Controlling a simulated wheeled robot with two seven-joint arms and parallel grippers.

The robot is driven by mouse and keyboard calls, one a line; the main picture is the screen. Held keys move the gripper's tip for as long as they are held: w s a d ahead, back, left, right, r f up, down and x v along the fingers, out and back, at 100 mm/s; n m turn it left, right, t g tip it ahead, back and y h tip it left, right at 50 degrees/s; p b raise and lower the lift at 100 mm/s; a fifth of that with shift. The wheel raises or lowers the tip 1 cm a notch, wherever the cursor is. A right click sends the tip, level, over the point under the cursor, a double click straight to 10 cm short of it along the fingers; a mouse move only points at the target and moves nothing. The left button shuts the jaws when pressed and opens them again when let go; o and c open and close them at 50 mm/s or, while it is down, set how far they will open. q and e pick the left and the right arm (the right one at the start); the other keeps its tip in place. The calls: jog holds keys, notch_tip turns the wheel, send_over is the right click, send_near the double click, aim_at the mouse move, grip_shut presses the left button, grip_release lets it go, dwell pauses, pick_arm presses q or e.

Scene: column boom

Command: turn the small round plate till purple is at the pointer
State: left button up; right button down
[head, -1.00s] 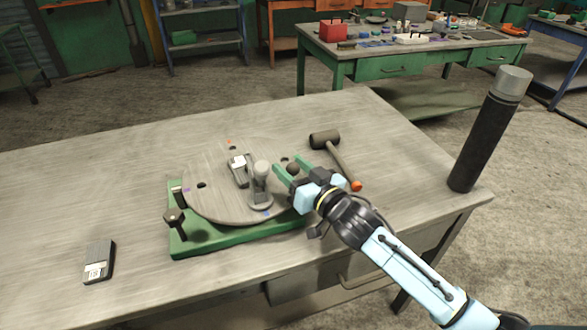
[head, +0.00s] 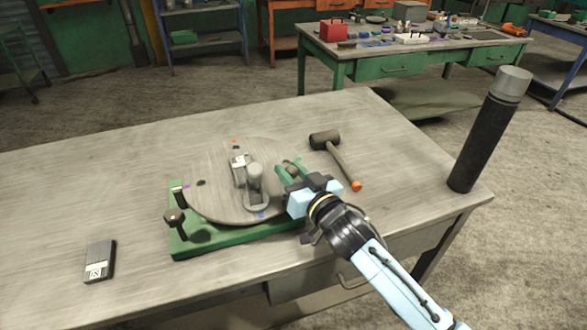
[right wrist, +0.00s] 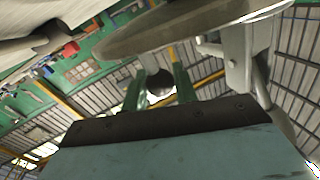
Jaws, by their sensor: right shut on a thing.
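The round grey plate (head: 215,205) lies flat on a green base (head: 215,244). It has an orange mark (head: 234,141) at the far rim, a purple mark (head: 186,187) at the left rim and a blue mark (head: 262,215) at the near rim. A small dark piece with a pale top (head: 179,193), perhaps the pointer, stands at the left rim close to purple. My right gripper (head: 288,171) is shut on a dark round knob (right wrist: 160,84) at the plate's right side. In the right wrist view the plate's edge (right wrist: 170,33) is close by. My left gripper is out of view.
A grey fixture (head: 254,185) stands on the plate. A black-headed clamp screw (head: 174,217) rises at the base's left. A mallet (head: 335,150) lies behind my right gripper. A black cylinder (head: 483,140) stands at the right corner. A dark box (head: 100,261) lies front left.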

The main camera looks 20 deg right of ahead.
jog(key=shift+s+a+r+h, duration=0.1)
jog(key=shift+s+a+h, duration=0.05)
jog(key=shift+h, duration=0.15)
jog(key=c, duration=1.1)
grip_release()
jog(key=v, duration=1.3)
jog(key=shift+s, duration=0.2)
